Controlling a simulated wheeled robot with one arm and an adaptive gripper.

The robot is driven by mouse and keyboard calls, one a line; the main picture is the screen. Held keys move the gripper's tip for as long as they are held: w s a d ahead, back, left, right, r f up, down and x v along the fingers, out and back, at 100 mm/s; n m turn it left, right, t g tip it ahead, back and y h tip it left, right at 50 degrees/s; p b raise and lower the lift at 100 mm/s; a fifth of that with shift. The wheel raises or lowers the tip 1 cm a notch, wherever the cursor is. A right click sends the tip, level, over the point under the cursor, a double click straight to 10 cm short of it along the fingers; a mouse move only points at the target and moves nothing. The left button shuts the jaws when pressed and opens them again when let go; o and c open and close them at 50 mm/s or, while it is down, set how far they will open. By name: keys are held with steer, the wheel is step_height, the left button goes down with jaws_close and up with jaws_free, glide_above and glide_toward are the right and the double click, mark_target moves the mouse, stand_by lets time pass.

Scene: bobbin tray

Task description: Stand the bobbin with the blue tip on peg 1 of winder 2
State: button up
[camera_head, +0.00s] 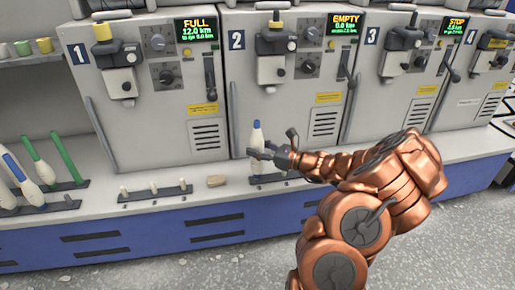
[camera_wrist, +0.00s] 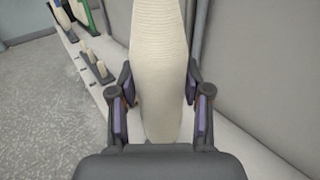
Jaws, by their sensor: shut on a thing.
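A cream bobbin with a blue tip (camera_head: 257,136) stands upright in front of winder 2 (camera_head: 285,90). My gripper (camera_head: 262,153) is shut on its middle, with a finger on each side. In the wrist view the bobbin's pale wound body (camera_wrist: 158,60) fills the space between the fingers (camera_wrist: 160,100); its blue tip is not visible there. The bobbin's lower end is close to a dark peg rail (camera_head: 262,179) on the ledge below winder 2. The gripper and arm hide most of that rail, so I cannot tell whether the bobbin is over or on a peg.
At the far left are another blue-tipped bobbin (camera_head: 13,168) and green sticks (camera_head: 68,156). The machine fronts rise close behind the narrow ledge (camera_head: 205,198).

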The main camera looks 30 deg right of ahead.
steer(key=shift+f, duration=0.6)
stand_by(0.3)
steer(key=o, duration=0.9)
steer(key=shift+o, duration=0.2)
steer(key=shift+s+d+r+p, duration=0.1)
steer(key=shift+s+d+p, duration=0.25)
steer(key=shift+s, duration=0.1)
steer(key=p+v, duration=0.6)
steer(key=v, duration=0.3)
steer(key=shift+s, duration=0.4)
